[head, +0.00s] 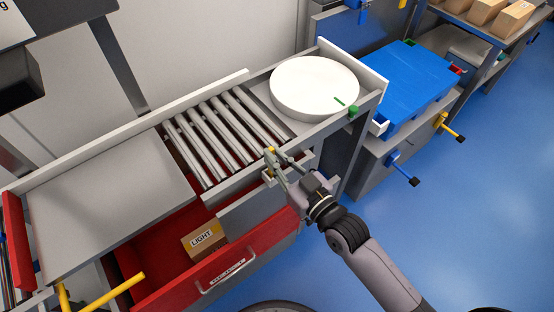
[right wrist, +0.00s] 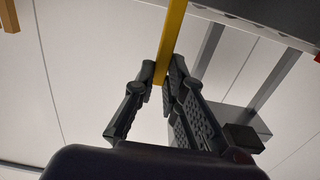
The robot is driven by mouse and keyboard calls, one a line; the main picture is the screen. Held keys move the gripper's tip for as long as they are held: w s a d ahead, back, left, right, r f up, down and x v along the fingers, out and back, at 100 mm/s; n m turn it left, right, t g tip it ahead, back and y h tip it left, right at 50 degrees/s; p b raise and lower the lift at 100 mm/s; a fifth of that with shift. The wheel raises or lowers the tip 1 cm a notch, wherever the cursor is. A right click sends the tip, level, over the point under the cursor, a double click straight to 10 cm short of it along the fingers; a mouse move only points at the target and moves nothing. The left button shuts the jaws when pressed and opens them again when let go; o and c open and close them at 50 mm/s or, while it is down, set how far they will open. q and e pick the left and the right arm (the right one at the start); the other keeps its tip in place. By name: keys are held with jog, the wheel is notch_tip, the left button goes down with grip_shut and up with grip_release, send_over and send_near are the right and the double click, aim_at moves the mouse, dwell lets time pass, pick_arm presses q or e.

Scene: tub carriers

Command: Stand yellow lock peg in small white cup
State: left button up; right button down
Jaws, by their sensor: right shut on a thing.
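The yellow lock peg (right wrist: 172,40) is a long yellow bar in the right wrist view. My right gripper (right wrist: 158,82) is shut on it, with the peg between its dark fingertips and extending to the top edge of the picture. In the head view, my right gripper (head: 270,168) is at the front edge of the roller bench, with only a small yellow bit (head: 271,150) of the peg showing at its tips. I cannot make out a small white cup for certain in either view. My left gripper is not in view.
Rollers (head: 215,135) lie left of a large white round turntable (head: 313,86). Below, an open red drawer (head: 160,292) holds a box marked LIGHT (head: 204,240). A blue-topped unit (head: 410,75) stands right, with yellow (head: 449,128) and blue (head: 402,168) handles sticking out. The blue floor at right is clear.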

jog(key=shift+f, duration=0.25)
jog(key=shift+f, duration=0.4)
jog(key=c, duration=1.7)
grip_release()
jog(key=shift+o, duration=0.2)
jog(key=v, duration=1.2)
jog(key=shift+r+b, duration=0.4)
jog(key=shift+b, duration=0.05)
